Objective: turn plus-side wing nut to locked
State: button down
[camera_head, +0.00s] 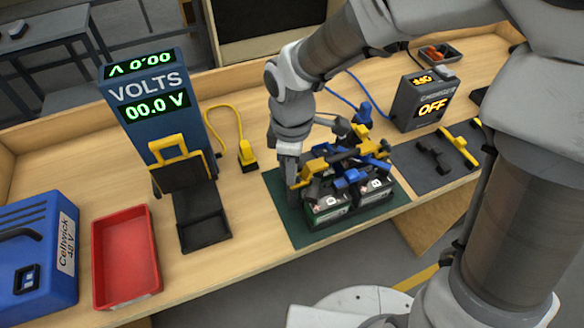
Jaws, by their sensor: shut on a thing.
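A battery pack (331,208) with dark cases and pale labels stands on a green mat (292,227). Yellow fittings (314,166) and blue fittings (352,177) sit on its top. I cannot make out the plus-side wing nut's shape or marking. My gripper (292,192) points down at the pack's left end. It is shut on a yellow part there; the fingers hide most of it. I cannot tell its turn angle or whether it is locked.
A blue meter (150,112) reads 00.0 V behind a black-and-yellow stand. A red tray (124,257) and a blue case (35,255) are at the left. A dark box (418,101) showing OFF and a dark mat (409,172) with tools lie right.

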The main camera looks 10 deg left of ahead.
jog(key=shift+m, duration=0.3)
jog(key=m+b, duration=0.2)
jog(key=m, duration=0.3)
jog(key=m+b, duration=0.2)
jog(key=m, duration=0.3)
jog(key=shift+m, duration=0.4)
dwell(0.5)
jog(key=c, duration=1)
grip_release()
